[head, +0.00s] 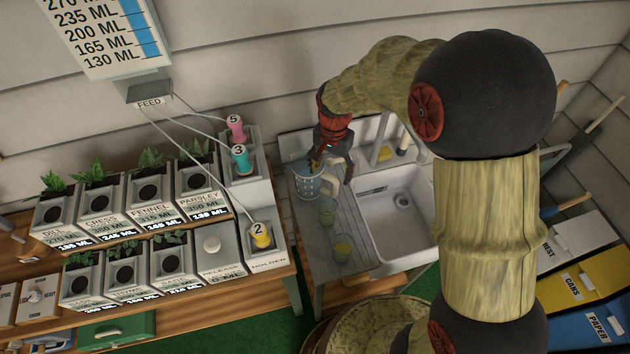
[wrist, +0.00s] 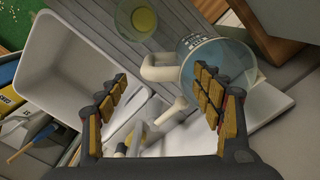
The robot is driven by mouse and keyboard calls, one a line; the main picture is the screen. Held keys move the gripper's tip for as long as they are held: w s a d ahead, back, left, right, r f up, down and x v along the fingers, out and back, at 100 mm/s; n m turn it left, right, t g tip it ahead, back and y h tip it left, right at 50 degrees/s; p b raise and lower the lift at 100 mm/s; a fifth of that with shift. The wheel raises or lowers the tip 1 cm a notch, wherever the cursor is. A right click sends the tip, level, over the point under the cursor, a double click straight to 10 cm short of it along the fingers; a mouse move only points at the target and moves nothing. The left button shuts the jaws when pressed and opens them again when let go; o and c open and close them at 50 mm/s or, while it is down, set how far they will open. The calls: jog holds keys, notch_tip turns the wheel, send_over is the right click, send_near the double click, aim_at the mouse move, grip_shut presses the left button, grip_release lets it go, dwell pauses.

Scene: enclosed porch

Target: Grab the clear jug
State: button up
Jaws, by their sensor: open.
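The clear jug (head: 306,182), with pale blue contents and printed marks, stands on the grey drainboard left of the sink. In the wrist view the jug (wrist: 212,52) is at the upper right, with its pale handle (wrist: 160,68) pointing left. My gripper (head: 333,166) is open and empty beside the jug in the head view. In the wrist view my gripper (wrist: 162,80) has its right finger overlapping the jug's body, and the handle shows beyond the gap between the fingers. I cannot tell whether a finger touches the jug.
Two glasses with yellowish liquid, one nearer the jug (head: 327,212) and one farther forward (head: 343,248), stand on the drainboard. The white sink (head: 395,205) and its tap (head: 382,140) are to the right. A planter bench with a feed holder (head: 268,262) is at left.

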aim_at(329, 193)
notch_tip(329, 193, down, 10)
jog(key=shift+r+b, duration=0.15)
jog(key=shift+b, duration=0.65)
jog(key=shift+c, duration=1.1)
jog(key=c, duration=1.4)
jog(key=shift+c, duration=0.2)
jog(key=shift+r, duration=0.1)
